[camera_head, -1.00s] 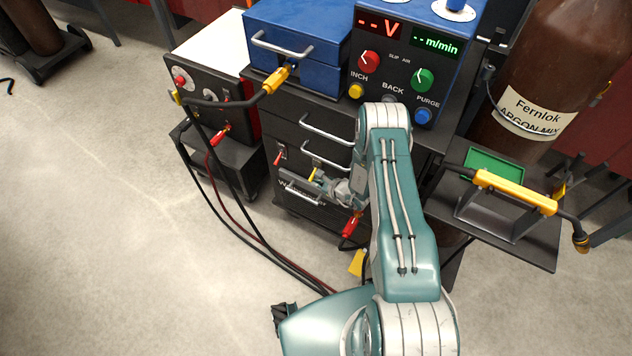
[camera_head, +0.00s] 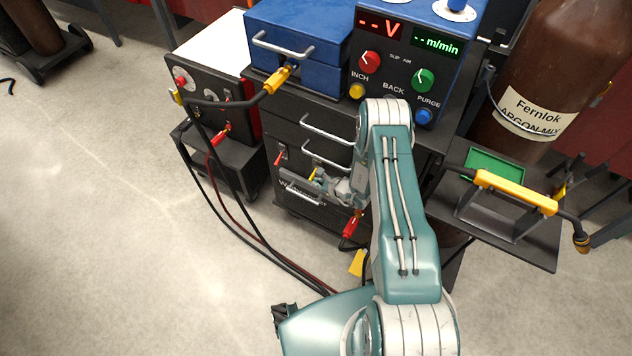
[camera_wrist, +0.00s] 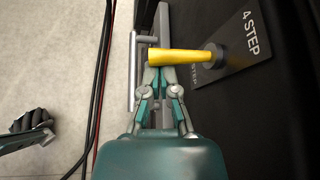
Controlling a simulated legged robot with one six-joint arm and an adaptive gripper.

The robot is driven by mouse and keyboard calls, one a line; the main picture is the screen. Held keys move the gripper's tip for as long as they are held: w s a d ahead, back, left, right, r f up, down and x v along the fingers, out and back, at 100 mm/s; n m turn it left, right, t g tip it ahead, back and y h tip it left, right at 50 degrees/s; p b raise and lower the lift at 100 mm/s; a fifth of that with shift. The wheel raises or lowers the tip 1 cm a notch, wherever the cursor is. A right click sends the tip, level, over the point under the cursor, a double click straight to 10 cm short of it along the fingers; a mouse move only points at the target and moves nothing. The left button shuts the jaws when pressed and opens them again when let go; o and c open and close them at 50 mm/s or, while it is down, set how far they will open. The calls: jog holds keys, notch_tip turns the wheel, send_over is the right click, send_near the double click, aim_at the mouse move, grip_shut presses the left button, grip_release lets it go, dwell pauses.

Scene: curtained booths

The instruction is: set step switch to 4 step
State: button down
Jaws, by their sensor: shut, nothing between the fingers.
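The step switch has a yellow lever (camera_wrist: 178,57) on a dark pivot, mounted on a grey label plate (camera_wrist: 240,48). "4 STEP" is readable at the upper right of the plate; a second label ending in "STEP" is partly hidden below the lever. The lever points left in the wrist view; its yellow tip also shows small in the head view (camera_head: 313,174). My gripper (camera_wrist: 160,73) is shut and empty, its fingertips right against or just below the lever's outer half. I cannot tell whether they touch. My gripper also shows in the head view (camera_head: 326,182) at the cabinet front.
A silver drawer handle (camera_wrist: 132,72) lies close left of my fingers. The dark drawer cabinet (camera_head: 325,142) carries a blue box (camera_head: 292,58) and a control panel (camera_head: 385,70). Cables hang at the left, and a torch rest (camera_head: 510,235) stands at the right.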

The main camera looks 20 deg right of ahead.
jog(key=shift+a+r, duration=0.1)
jog(key=shift+r, duration=0.75)
jog(key=shift+w+r, duration=0.1)
jog(key=shift+r, duration=0.85)
jog(key=v, duration=1.2)
jog(key=shift+s+f, duration=0.3)
jog(key=shift+f, duration=0.1)
